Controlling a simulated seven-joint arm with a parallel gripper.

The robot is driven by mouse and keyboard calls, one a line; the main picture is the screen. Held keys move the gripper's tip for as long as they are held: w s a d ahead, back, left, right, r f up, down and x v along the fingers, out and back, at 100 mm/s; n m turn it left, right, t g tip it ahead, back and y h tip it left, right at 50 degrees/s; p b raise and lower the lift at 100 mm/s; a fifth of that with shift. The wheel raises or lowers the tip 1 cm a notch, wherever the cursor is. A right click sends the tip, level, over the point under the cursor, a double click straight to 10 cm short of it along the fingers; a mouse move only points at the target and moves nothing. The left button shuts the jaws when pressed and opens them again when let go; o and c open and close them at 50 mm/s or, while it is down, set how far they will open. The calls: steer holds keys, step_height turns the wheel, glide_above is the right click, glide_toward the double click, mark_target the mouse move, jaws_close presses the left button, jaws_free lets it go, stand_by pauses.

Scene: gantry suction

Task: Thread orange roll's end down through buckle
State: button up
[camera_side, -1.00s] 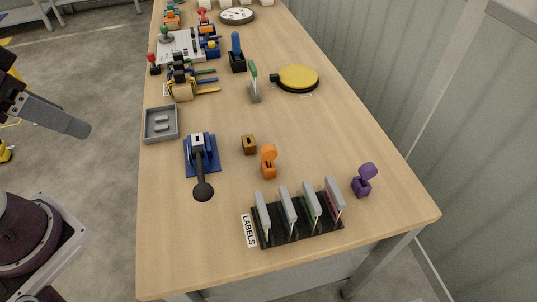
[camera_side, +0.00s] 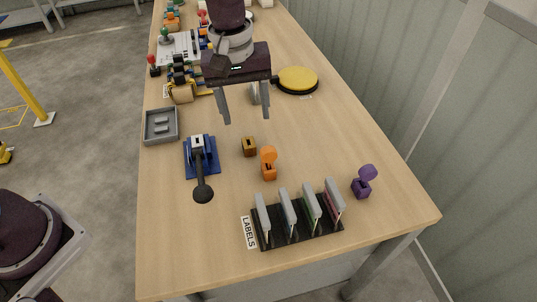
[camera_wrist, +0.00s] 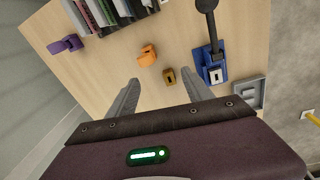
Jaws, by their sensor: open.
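My gripper (camera_side: 247,119) is open and empty, fingers pointing down above the middle of the table; it also shows in the wrist view (camera_wrist: 161,82). A small orange piece with a rounded top (camera_side: 269,163) stands on the table nearer the camera than the fingertips; it also shows in the wrist view (camera_wrist: 147,55). I cannot tell whether it is the orange roll. Another small orange item (camera_side: 172,24) is at the far left end. I cannot pick out the buckle for sure. A small brown block with a dark top (camera_side: 249,147) sits close to the nearer orange piece.
A blue device with a black ball-ended lever (camera_side: 203,170) and a grey tray (camera_side: 161,126) are left. A black label rack (camera_side: 300,226) stands in front, a purple piece (camera_side: 363,182) right, a yellow disc (camera_side: 298,80) behind right. The right middle of the table is clear.

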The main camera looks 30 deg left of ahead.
steer(key=n, duration=0.2)
glide_above(269, 160)
steer(key=shift+g, duration=0.4)
steer(key=f, duration=0.9)
steer(key=shift+w+a, duration=0.15)
steer(key=shift+a, duration=0.15)
steer(key=f, duration=0.7)
steer(key=shift+w, duration=0.25)
jaws_close()
